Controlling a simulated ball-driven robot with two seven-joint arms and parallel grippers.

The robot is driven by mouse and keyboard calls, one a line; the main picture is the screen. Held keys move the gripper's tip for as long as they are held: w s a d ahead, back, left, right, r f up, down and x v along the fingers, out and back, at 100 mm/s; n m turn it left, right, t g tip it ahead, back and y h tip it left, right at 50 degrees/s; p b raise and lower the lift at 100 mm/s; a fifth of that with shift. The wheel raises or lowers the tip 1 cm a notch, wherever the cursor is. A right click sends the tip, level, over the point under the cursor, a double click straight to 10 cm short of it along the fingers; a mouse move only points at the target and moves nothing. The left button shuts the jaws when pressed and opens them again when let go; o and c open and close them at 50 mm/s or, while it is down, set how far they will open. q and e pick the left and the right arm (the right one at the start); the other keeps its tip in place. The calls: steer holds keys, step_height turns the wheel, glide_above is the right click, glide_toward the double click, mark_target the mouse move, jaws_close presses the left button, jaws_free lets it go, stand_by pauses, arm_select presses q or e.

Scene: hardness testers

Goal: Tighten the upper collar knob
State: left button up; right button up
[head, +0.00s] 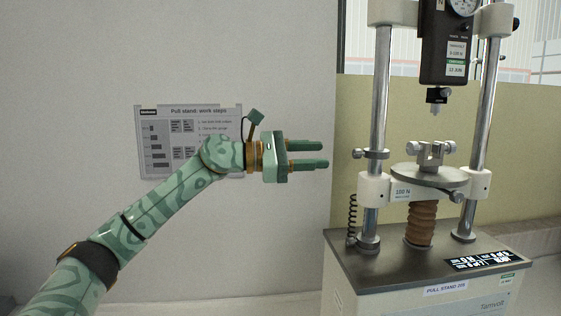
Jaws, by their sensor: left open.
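The pull stand (430,262) is at the right, with two steel columns. A collar (373,154) sits around its left column, just above the white crosshead block, with a small grey knob (357,153) on its left side. My left gripper (324,154) is open and empty, its two green fingers one above the other and pointing right at about the knob's height. In the picture a gap separates the fingertips from the knob. I cannot tell the difference in depth, nor whether the knob is tight. My right gripper is out of view.
A black coiled cord (352,216) hangs below the collar, left of the column. The force gauge (447,42) is high between the columns, above a round platen (430,175) with a clamp. A work-steps poster (160,125) hangs behind my arm.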

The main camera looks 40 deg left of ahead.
arm_select(q)
steer(key=b+v, duration=0.3)
steer(key=v, duration=0.5)
steer(key=shift+s+a, duration=0.1)
